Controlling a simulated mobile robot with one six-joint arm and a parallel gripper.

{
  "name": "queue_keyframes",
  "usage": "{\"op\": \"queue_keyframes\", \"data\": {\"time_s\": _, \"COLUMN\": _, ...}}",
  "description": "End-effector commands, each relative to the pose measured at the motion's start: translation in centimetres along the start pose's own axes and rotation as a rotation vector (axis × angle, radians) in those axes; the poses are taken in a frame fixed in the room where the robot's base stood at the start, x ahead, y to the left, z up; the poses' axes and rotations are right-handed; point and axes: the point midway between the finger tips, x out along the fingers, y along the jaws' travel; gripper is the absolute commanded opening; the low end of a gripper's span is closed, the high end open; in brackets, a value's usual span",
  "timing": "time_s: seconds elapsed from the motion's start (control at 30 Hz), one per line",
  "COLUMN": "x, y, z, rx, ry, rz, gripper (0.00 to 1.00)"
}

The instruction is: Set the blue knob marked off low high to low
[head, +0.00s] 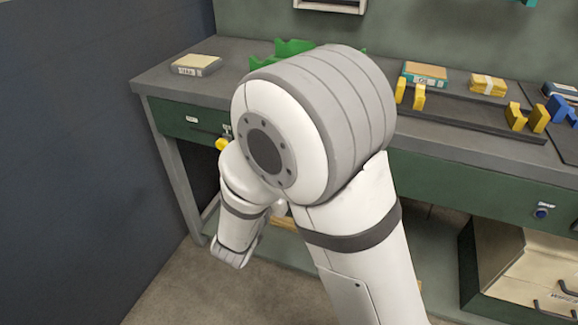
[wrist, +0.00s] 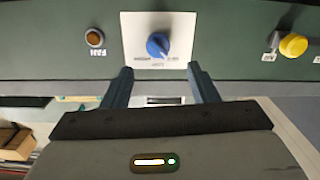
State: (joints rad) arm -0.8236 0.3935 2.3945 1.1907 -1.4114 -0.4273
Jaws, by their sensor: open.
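The blue knob (wrist: 158,45) sits on a white plate (wrist: 135,27) on the green bench front in the wrist view, which appears upside down. Small print lies around the knob on the plate, too small to read surely. The knob's ridge seems to slant toward the lower right of that view; I cannot tell which mark it points to. My gripper (wrist: 160,80) is open and empty, its two dark fingers apart, just below the knob in the picture and not touching it. In the head view my arm hides this knob and the fingers.
An orange button (wrist: 95,38) and a yellow knob (wrist: 293,45) flank the plate. The yellow knob also shows in the head view (head: 222,143). Another blue knob (head: 541,213) is on the front at right. Above, the bench top (head: 150,78) holds boxes and brackets.

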Motion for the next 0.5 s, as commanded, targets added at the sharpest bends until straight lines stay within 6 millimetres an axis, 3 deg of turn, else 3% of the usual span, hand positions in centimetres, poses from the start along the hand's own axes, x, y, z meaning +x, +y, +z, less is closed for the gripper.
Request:
{"op": "queue_keyframes", "data": {"time_s": 0.17, "x": 0.9, "y": 0.1, "z": 0.2, "rx": -0.012, "ry": 0.021, "rz": 0.022, "gripper": 0.54}}
{"op": "queue_keyframes", "data": {"time_s": 0.5, "x": 6.1, "y": 0.2, "z": 0.1, "rx": -0.011, "ry": 0.021, "rz": 0.020, "gripper": 0.54}}
